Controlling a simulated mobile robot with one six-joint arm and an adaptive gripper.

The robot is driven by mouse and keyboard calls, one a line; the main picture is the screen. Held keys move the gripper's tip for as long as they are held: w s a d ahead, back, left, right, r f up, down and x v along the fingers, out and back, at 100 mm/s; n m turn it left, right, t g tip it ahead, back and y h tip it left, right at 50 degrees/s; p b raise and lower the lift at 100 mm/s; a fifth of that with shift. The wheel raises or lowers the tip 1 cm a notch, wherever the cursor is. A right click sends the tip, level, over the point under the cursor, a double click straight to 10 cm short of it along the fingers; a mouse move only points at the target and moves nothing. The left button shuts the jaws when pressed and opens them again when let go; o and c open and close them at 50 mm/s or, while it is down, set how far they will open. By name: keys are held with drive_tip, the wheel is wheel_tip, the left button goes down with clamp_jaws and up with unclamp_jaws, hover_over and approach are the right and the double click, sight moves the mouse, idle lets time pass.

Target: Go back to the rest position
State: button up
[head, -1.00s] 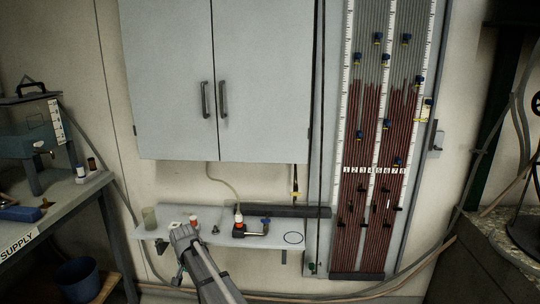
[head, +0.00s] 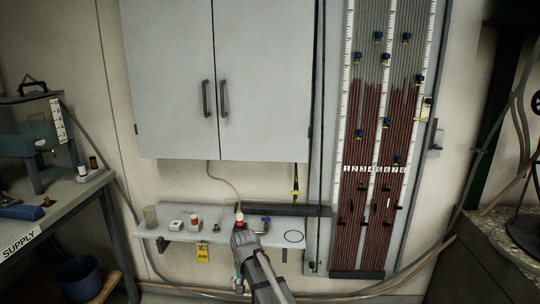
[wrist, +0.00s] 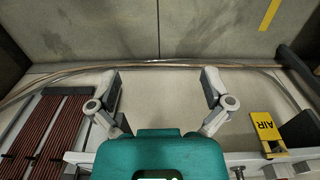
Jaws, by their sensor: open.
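My gripper (wrist: 162,86) is open in the wrist view, its two grey fingers spread wide with nothing between them. The wrist view looks down past the shelf edge to the floor. In the head view my arm reaches up from the bottom edge to the front of the wall shelf (head: 272,222), right of its middle. The fingers are not clear there, and the arm hides part of the shelf front. No held object shows in either view.
The shelf holds a beaker (head: 150,217), a white box (head: 177,224), a red-capped jar (head: 194,220) and a valve fitting (head: 265,225). A yellow tag (head: 203,255) hangs below; the wrist view also shows it (wrist: 266,130). The manometer board (head: 375,200) stands right, a bench (head: 50,215) left.

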drive_tip(key=s+d, duration=0.8)
drive_tip(key=d, duration=0.4)
drive_tip(key=s+d, duration=0.8)
drive_tip(key=d, duration=0.4)
wheel_tip(320, 180, up, 28)
drive_tip(key=p, duration=2.7)
drive_tip(key=shift+w+d+n+p, duration=0.15)
drive_tip(key=shift+w+n+p, duration=0.15)
drive_tip(key=shift+w+p, duration=0.1)
drive_tip(key=shift+f, duration=0.1)
